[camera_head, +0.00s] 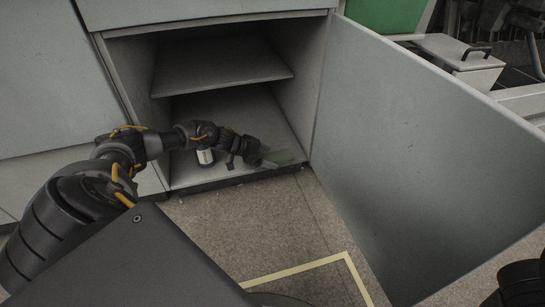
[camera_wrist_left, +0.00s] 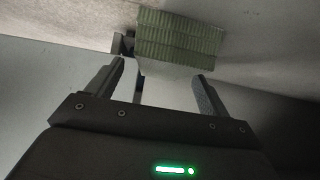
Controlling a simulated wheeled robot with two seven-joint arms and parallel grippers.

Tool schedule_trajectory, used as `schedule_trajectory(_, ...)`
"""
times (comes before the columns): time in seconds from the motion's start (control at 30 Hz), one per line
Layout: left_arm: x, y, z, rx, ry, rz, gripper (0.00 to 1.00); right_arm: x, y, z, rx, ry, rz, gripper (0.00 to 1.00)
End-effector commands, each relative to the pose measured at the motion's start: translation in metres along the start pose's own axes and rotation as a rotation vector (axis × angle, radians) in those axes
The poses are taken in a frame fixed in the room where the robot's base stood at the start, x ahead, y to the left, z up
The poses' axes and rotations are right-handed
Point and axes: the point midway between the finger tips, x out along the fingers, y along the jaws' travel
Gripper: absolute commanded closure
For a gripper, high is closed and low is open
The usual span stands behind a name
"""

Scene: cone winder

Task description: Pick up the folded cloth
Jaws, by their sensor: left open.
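The folded cloth (camera_head: 284,157) is pale green and lies on the cabinet's floor, towards the right side. In the left wrist view the cloth (camera_wrist_left: 181,38) shows as a stack of ribbed green layers just beyond my fingertips. My left gripper (camera_head: 262,155) reaches into the cabinet, right beside the cloth and partly over it. In the left wrist view my left gripper (camera_wrist_left: 160,78) has its two fingers apart, with nothing held between them. The near end of the cloth is partly hidden by the gripper in the head view. My right gripper is not in view.
A bottle with a white label (camera_head: 205,157) stands under my left forearm. A shelf (camera_head: 225,72) spans the cabinet above the arm. The open door (camera_head: 420,150) stands to the right. Yellow tape (camera_head: 300,268) marks the floor in front.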

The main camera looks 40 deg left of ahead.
Motion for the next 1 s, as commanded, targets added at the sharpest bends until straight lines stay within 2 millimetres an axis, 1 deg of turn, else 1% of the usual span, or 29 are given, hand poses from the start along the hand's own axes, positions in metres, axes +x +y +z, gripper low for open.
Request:
schedule_trajectory(0.03,0.01,0.0,0.004,0.002,0.002,0.0,0.2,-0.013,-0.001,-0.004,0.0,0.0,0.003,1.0)
schedule_trajectory(0.13,0.021,0.0,0.003,-0.001,0.002,0.001,0.2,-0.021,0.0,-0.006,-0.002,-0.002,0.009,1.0)
schedule_trajectory(0.23,0.026,0.001,0.002,-0.001,0.0,0.001,0.2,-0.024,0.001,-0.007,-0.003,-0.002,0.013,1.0)
schedule_trajectory(0.47,0.026,0.001,0.0,-0.001,-0.001,0.001,0.2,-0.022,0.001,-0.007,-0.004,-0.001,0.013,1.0)
schedule_trajectory(0.5,0.026,0.001,0.0,-0.001,-0.001,0.001,0.21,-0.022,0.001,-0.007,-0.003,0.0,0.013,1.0)
schedule_trajectory(0.87,0.026,0.0,0.0,-0.001,-0.001,0.001,0.68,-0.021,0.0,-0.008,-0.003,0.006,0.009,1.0)
schedule_trajectory(1.0,0.026,0.0,0.0,-0.001,0.0,0.0,0.68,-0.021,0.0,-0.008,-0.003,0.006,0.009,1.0)
